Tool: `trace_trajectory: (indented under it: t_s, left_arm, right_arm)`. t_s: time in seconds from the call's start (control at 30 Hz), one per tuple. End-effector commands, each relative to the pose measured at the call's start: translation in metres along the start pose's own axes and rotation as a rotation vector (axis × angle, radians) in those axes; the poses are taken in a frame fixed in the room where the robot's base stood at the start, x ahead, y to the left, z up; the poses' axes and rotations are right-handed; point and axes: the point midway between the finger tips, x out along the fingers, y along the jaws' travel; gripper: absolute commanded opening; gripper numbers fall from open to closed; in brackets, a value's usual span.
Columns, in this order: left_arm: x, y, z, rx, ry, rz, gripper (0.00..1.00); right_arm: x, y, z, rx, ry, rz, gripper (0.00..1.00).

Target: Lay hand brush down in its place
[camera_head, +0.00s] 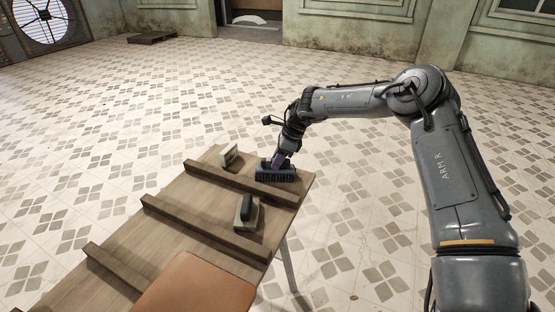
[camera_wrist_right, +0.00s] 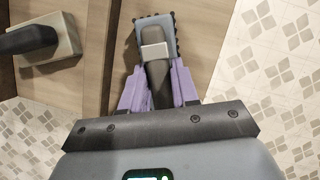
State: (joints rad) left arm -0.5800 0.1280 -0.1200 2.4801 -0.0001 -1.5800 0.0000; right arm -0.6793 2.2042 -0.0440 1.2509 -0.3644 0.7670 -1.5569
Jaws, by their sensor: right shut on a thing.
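The hand brush (camera_head: 277,175) has a blue-grey body with dark bristles along its edge. It is at the far right end of the wooden table, by the end of the farthest raised strip. Whether it touches the table or hangs just above it, I cannot tell. My right gripper (camera_head: 279,161) is shut on its dark handle. In the right wrist view, the purple fingers (camera_wrist_right: 158,85) close on both sides of the handle, and the brush's blue body (camera_wrist_right: 169,24) extends beyond them. My left gripper is not in view.
The table (camera_head: 185,202) carries several raised wooden strips (camera_head: 200,222). A float with a dark handle (camera_head: 246,213) lies between two strips; it also shows in the right wrist view (camera_wrist_right: 62,47). A brown board (camera_head: 200,287) is in front.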

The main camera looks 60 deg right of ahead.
Motion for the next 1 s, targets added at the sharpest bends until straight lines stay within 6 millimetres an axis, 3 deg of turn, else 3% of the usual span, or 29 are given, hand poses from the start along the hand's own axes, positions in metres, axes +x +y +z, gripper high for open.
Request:
trace_trajectory:
  t_s: [0.07,0.1,0.27,0.67,1.0]
  left_arm:
    - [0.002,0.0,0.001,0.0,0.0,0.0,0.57]
    - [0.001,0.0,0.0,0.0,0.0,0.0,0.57]
    - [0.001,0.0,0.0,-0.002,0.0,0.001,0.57]
    - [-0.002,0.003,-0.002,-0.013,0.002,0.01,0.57]
    - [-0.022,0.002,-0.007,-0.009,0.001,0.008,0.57]
  right_arm:
    - [0.002,0.0,-0.001,0.0,0.0,0.0,0.0]
    - [0.001,0.0,0.0,-0.001,0.0,-0.001,0.34]
    - [0.001,0.0,0.0,0.0,0.0,0.0,0.59]
    - [-0.004,0.0,0.0,0.001,0.001,0.0,0.59]
    - [-0.057,0.0,0.002,0.0,-0.002,-0.002,0.59]
